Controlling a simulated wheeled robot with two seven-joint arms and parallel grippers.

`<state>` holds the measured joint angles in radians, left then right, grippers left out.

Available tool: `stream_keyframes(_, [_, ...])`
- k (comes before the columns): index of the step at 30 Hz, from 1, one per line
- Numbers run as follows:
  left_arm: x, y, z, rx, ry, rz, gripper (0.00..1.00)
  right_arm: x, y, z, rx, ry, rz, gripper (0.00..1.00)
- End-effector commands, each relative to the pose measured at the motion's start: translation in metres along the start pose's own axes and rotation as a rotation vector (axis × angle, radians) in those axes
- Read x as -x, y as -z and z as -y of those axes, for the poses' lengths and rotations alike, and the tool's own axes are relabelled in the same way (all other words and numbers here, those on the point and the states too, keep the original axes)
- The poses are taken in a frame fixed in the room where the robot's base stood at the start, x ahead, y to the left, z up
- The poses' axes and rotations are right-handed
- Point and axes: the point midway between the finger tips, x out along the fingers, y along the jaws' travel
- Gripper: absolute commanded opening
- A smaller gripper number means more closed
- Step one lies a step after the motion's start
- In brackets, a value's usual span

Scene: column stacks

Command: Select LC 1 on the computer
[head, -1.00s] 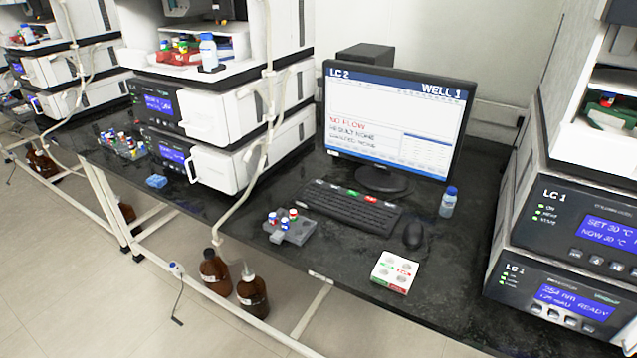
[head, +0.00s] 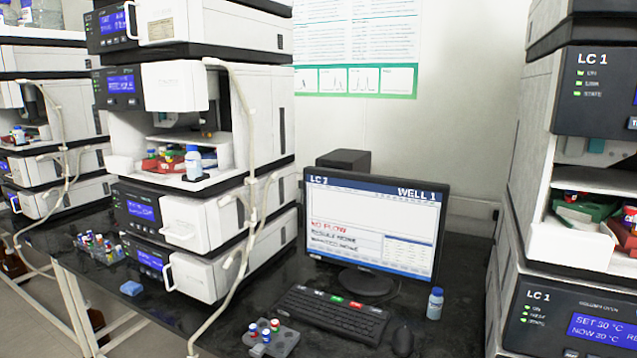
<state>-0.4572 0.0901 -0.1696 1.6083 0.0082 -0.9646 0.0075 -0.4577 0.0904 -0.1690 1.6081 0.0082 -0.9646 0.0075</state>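The computer monitor (head: 371,229) stands on the black bench. Its screen reads "LC 2" at the top left, though the digit is a little blurred, and "WELL 1" at the top right, with "NO FLOW" in red below. The black keyboard (head: 332,316) lies in front of it, with a few coloured keys, green and red among them, along its far edge. The mouse (head: 403,340) lies right of the keyboard. The instrument stack labelled LC 1 (head: 592,130) stands at the right edge. Neither of my grippers shows.
A small bottle with a blue cap (head: 435,304) stands right of the keyboard. A grey vial rack (head: 271,340) with several capped vials sits at its left. Another instrument stack (head: 190,215) with hanging tubing stands left of the monitor.

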Motion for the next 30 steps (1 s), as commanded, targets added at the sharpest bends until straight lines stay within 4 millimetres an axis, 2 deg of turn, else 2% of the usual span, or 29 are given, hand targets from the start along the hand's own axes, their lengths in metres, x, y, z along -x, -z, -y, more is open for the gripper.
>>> stream_keyframes(6, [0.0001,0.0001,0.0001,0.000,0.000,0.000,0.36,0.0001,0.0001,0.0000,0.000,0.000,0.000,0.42])
stream_keyframes(12, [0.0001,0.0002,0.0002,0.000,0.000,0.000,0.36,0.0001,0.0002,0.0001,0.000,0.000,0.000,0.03])
stream_keyframes(13, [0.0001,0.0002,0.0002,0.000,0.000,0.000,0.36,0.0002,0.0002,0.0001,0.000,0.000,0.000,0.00])
stream_keyframes(30, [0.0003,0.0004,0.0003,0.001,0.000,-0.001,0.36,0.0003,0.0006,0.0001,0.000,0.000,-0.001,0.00])
